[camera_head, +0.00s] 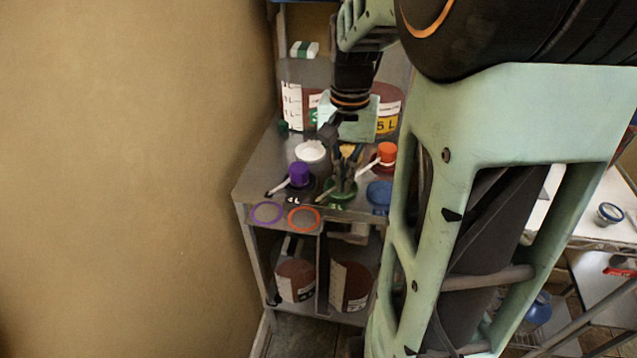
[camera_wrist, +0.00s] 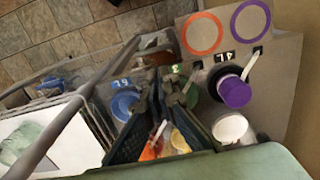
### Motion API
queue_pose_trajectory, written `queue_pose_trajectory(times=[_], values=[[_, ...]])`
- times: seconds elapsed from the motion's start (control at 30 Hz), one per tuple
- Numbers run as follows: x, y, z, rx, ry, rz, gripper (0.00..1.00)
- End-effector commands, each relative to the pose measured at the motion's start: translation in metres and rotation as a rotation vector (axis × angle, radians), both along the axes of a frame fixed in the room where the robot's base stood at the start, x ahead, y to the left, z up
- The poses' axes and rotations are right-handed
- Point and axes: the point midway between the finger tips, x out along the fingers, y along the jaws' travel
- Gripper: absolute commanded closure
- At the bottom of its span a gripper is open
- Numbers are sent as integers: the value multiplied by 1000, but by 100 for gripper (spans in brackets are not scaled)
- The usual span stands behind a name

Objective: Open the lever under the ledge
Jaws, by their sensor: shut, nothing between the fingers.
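A grey counter (camera_head: 262,172) has a front ledge with a purple ring (camera_head: 267,212) and an orange ring (camera_head: 303,218) on it. Under the ledge, brown-red buckets (camera_head: 295,281) stand on a lower shelf. A dark bar-like part (camera_head: 292,246) and a pale grey part (camera_head: 350,233) show above them; I cannot tell which is the lever. My gripper (camera_head: 343,183) is above the counter, pointing down, by a green round piece (camera_head: 341,191). In the wrist view my gripper (camera_wrist: 164,84) is shut and empty, its tips near the green piece.
Around my gripper are a purple piece (camera_head: 299,175) and an orange piece (camera_head: 387,153) with pale handles, a white round piece (camera_head: 310,151) and a blue one (camera_head: 379,194). Labelled buckets (camera_head: 387,110) stand behind. A wall (camera_head: 130,180) closes the left side.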

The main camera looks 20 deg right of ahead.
Motion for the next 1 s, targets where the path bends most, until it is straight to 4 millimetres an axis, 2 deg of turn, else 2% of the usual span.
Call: queue_pose_trajectory(times=[0.23,0.37,0.8,1.0], values=[[-1,-1,-3,0,1,1,100],[-1,-1,-15,-1,3,1,100],[-2,-1,-105,1,5,1,100],[-1,-1,-131,-1,3,3,100]])
